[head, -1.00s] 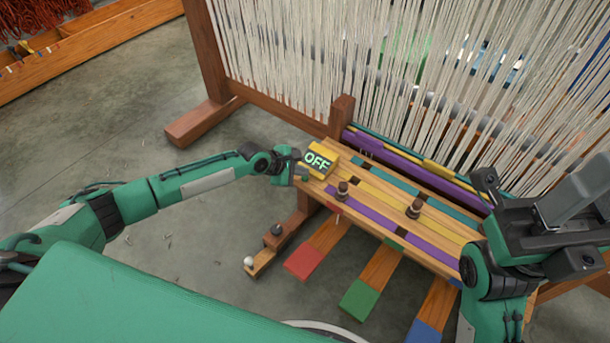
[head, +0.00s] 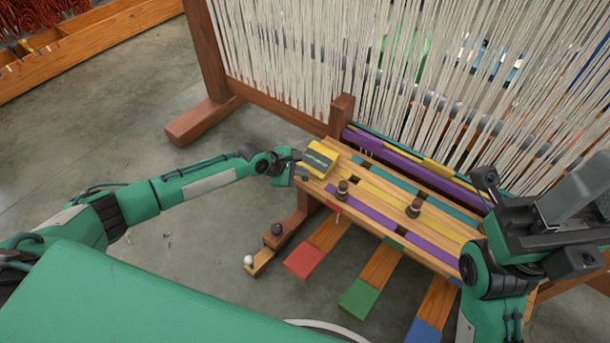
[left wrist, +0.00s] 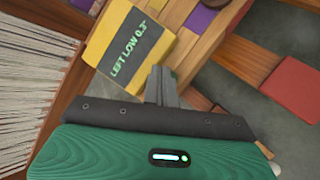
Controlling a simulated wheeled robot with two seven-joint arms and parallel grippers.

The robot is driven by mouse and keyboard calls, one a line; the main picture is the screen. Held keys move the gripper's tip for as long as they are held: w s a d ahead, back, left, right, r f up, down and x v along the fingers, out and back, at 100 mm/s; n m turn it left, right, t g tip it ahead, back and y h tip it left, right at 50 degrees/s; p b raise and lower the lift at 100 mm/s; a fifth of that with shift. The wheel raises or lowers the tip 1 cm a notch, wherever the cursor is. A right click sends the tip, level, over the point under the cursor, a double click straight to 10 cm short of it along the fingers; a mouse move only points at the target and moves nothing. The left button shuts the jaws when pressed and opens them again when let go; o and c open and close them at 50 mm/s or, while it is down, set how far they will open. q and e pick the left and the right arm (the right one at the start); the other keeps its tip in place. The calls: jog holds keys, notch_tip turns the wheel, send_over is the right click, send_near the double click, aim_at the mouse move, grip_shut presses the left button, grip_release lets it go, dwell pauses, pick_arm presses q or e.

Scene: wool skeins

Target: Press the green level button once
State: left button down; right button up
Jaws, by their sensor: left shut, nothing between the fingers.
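In the left wrist view the yellow box (left wrist: 101,40) carries a dark display (left wrist: 137,52) reading "LEFT LOW 0.3" in green letters. My left gripper (head: 298,168) is shut and empty, with its tips right against the near side of the box. The shut fingers (left wrist: 161,84) show just below the display in the left wrist view. I cannot make out the green level button clearly; the fingers may hide it. My right gripper (head: 545,222) hangs above the bench's right end; its finger opening is unclear.
Red (head: 305,262), green (head: 359,298) and blue (head: 425,330) pedals stick out below the bench. Two dark pegs stand on the bench top. White warp threads (head: 330,70) rise behind it.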

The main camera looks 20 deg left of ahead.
pick_arm(q)
jog(key=shift+f, duration=0.1)
dwell(0.3)
jog(key=shift+r+p, duration=0.9)
jog(key=shift+p, duration=0.45)
